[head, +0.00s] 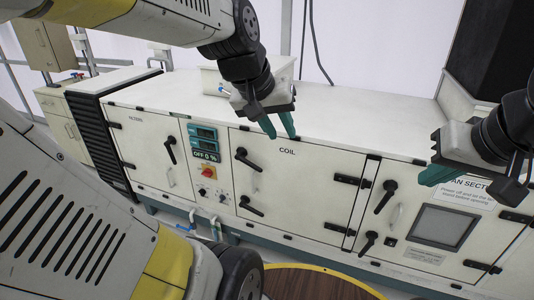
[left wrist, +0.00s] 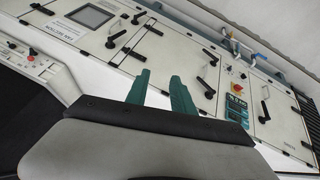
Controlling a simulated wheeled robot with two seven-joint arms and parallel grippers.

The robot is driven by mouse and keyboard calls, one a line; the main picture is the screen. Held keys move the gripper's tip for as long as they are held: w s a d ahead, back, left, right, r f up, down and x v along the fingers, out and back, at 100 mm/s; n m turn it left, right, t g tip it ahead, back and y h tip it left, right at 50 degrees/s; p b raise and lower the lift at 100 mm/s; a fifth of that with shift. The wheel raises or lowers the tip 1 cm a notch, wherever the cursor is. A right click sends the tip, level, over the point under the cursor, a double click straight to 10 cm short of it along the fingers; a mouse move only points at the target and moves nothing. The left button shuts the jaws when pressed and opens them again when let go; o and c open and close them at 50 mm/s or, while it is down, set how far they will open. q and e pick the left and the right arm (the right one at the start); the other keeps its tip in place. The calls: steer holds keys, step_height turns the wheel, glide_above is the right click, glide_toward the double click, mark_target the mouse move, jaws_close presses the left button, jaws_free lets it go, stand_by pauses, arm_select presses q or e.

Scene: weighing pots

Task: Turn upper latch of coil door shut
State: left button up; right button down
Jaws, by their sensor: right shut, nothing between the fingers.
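The coil door (head: 300,185) is a white panel marked COIL, and it looks closed. Its upper latch (head: 249,160) is a black handle near the door's upper left corner, slanting down to the right. The lower latch (head: 252,206) slants in a similar way below it. My left gripper (head: 281,135) is open and empty, its teal fingers pointing down, above and right of the upper latch in the head view. In the left wrist view the fingers (left wrist: 160,90) are apart, and the upper latch (left wrist: 205,88) lies beyond them. My right gripper (head: 436,175) is shut before the fan section.
The control panel (head: 205,160) with a red knob is left of the coil door, then the filters door (head: 145,160). The fan section door (head: 400,230) with its own latches is at right. Black hinges (head: 350,181) line the coil door's right edge. A round wooden surface (head: 315,285) is below.

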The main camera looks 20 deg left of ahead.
arm_select(q)
steer(key=w+a+f+n, duration=0.2)
steer(key=w, duration=0.4)
steer(key=w+a+f+n, duration=0.1)
steer(key=w+a, duration=0.1)
steer(key=w, duration=0.5)
steer(key=n, duration=1)
glide_above(249, 163)
steer(key=s+a, duration=0.1)
steer(key=s, duration=0.2)
step_height(249, 163, down, 28)
steer(key=x, duration=0.7)
steer(key=shift+a+f, duration=0.2)
steer(key=shift+f, duration=0.2)
steer(key=shift+c, duration=0.2)
jaws_close()
